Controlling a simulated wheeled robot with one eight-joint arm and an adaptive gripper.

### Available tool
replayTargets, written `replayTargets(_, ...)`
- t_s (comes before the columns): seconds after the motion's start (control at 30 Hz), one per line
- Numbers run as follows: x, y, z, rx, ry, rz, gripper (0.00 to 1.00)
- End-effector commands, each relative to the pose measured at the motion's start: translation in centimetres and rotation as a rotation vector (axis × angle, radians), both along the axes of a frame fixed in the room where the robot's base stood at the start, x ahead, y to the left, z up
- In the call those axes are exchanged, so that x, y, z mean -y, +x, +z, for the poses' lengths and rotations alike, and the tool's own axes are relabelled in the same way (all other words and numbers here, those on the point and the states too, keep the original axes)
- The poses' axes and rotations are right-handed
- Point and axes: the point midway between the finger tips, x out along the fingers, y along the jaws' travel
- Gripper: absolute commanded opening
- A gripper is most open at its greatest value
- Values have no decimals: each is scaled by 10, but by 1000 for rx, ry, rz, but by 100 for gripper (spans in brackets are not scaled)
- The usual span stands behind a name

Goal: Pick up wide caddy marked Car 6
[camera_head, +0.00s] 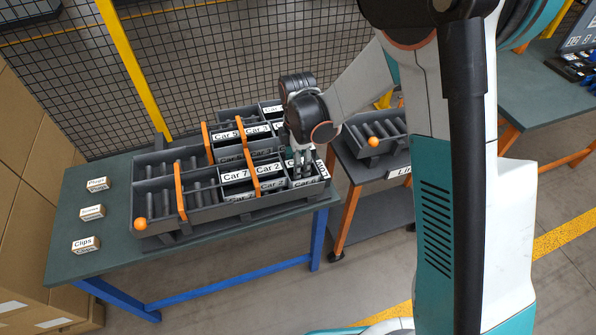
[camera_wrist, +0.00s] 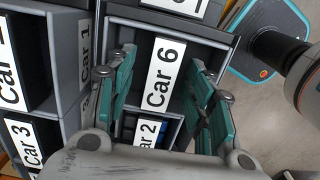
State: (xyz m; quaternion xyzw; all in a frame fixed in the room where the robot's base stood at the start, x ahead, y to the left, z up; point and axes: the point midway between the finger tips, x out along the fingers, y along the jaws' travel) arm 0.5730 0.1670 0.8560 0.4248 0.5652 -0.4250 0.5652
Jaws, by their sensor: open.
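The wide caddy marked Car 6 (camera_wrist: 160,75) is a dark box with a white label. It sits in a compartment of the grey rack (camera_head: 210,212) on the green table. My gripper (camera_head: 302,166) is over the rack's right end in the head view and hides part of that area. In the wrist view my gripper (camera_wrist: 162,62) is open, with one teal finger left and one right of the Car 6 label. I cannot tell whether the fingers touch the caddy.
Neighbouring caddies marked Car 1 (camera_wrist: 85,45), Car 3 (camera_wrist: 22,142) and Car 2 (camera_wrist: 147,132) stand close by. Orange bars (camera_head: 180,190) cross the rack. Small labelled boxes (camera_head: 85,244) lie on the table's left. A cart (camera_head: 365,165) with another tray stands to the right.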

Motion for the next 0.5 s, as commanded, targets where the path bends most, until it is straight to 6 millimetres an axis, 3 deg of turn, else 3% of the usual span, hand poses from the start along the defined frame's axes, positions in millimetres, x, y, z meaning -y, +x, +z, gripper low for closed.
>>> replayTargets(0.1, 1, 0, -15, 0, 0, -1, 48)
replayTargets(0.33, 1, 0, -14, 0, 0, -1, 48)
replayTargets(0.5, 1, 0, -14, 0, 0, -1, 10)
